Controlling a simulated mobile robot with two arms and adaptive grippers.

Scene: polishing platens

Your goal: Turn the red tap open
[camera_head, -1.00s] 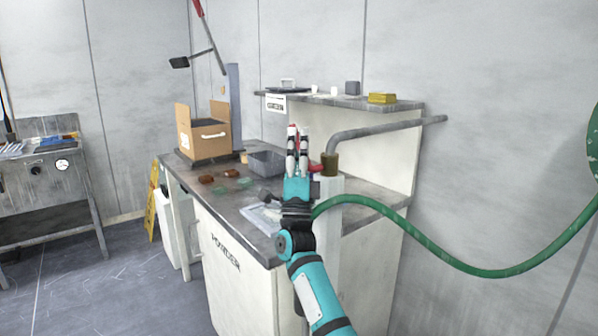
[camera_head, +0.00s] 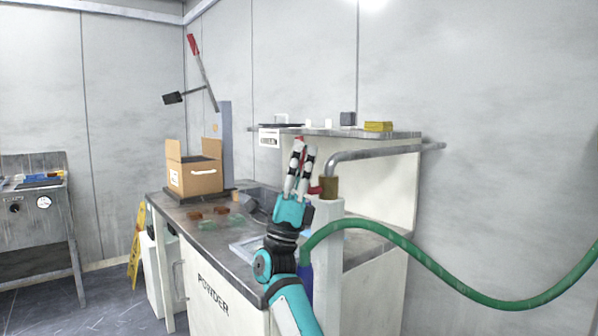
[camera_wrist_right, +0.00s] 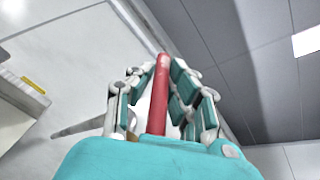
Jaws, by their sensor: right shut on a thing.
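The red tap handle shows as a long red bar (camera_wrist_right: 159,95) between the fingers in the right wrist view. In the head view, a red part (camera_head: 316,190) sticks out left of the brass-coloured fitting (camera_head: 329,187) on top of the white post. My right gripper (camera_head: 303,148) points up, just left of this fitting, and is shut on the red handle. A little red shows at its fingertips. The fingers hide most of the handle in the head view. My left gripper is not in view.
A grey pipe (camera_head: 385,151) runs right from the fitting toward the wall. A green hose (camera_head: 440,266) hangs across the right side. The bench (camera_head: 190,212) holds a cardboard box (camera_head: 195,180) and small brown and green pieces. A shelf with a yellow block (camera_head: 378,126) is behind.

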